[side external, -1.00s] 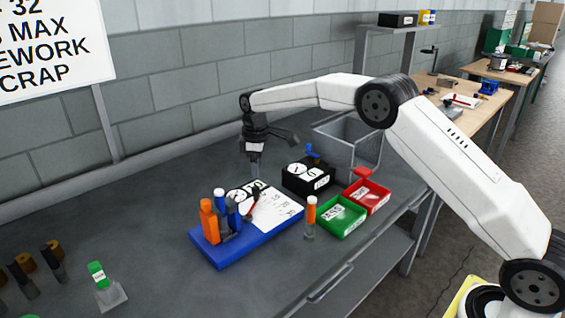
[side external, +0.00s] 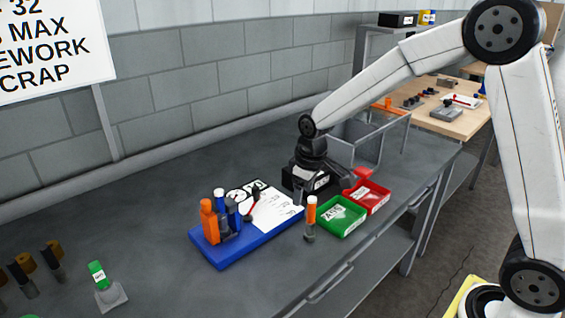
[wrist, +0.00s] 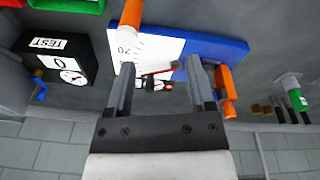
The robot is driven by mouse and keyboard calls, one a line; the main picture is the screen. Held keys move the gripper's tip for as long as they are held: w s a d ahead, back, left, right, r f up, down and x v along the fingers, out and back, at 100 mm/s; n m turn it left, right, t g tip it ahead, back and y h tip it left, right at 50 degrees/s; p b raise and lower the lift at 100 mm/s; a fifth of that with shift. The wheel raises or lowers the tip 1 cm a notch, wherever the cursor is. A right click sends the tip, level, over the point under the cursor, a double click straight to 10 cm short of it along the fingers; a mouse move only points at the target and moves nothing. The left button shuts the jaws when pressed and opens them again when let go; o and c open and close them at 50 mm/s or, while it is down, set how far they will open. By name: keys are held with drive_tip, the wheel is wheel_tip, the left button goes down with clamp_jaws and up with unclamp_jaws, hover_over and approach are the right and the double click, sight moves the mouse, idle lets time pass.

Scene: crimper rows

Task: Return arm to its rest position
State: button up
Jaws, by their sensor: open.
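My gripper (side external: 322,186) is open and empty. In the side view it hangs over the bench, in front of the black box (side external: 292,180) and partly hiding it. In the wrist view my gripper (wrist: 161,78) has its two fingers spread with nothing held between them. Beyond them lie the white card on the blue board (wrist: 222,47) and a red-and-black tool (wrist: 158,72). The black box with a dial and a TEST label (wrist: 60,62) is to the left of the fingers in that view. My arm is bent high, its elbow at the top right of the side view.
The blue board (side external: 222,258) carries orange and blue-handled tools. An orange-topped upright tool (side external: 311,215), the green bin (side external: 343,217) and the red bin (side external: 367,196) stand by the bench's front edge. A green-topped tool (side external: 97,275) stands front left.

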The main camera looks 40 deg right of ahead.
drive_tip(key=s+f+m, duration=0.2)
drive_tip(key=s+m, duration=0.1)
drive_tip(key=s, duration=1.3)
drive_tip(key=shift+f+t, duration=0.35)
drive_tip(key=shift+t, duration=0.05)
